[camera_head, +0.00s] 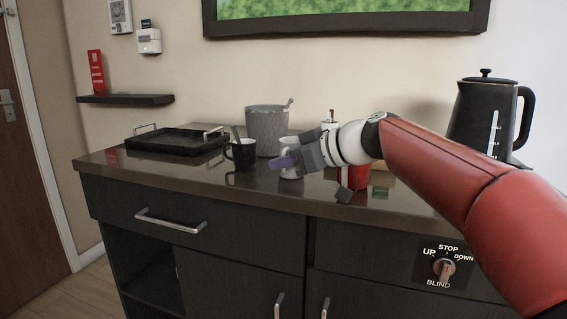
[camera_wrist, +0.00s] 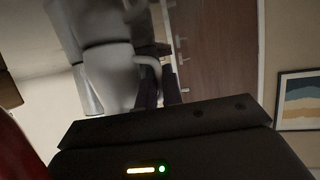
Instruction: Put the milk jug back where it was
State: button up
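A white vessel with a handle (camera_head: 291,158), which looks like the milk jug, stands on the dark counter (camera_head: 250,189), partly hidden behind my gripper. A large pale grey vessel with a handle (camera_wrist: 108,75) fills the upper left of the wrist view at close range; it is probably the same jug. My gripper (camera_head: 305,162) is at the jug's right side, with a purple tip across its front. Dark finger-like shapes lie by the handle in the wrist view. I cannot tell whether the fingers close on it.
A black mug (camera_head: 241,155) stands left of the jug, with a grey bucket (camera_head: 267,131) behind. A black tray (camera_head: 176,144) lies farther left. A red container (camera_head: 356,176) is under my arm, and a black kettle (camera_head: 482,118) stands at the right. The front-left counter is clear.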

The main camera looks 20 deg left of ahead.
jog(key=o, duration=0.5)
jog(key=shift+c, duration=0.2)
jog(key=shift+r+p, duration=0.3)
jog(key=shift+p, duration=0.1)
jog(key=b+v, duration=0.2)
jog(key=v, duration=1)
jog(key=shift+f, duration=0.15)
jog(key=shift+d, duration=0.15)
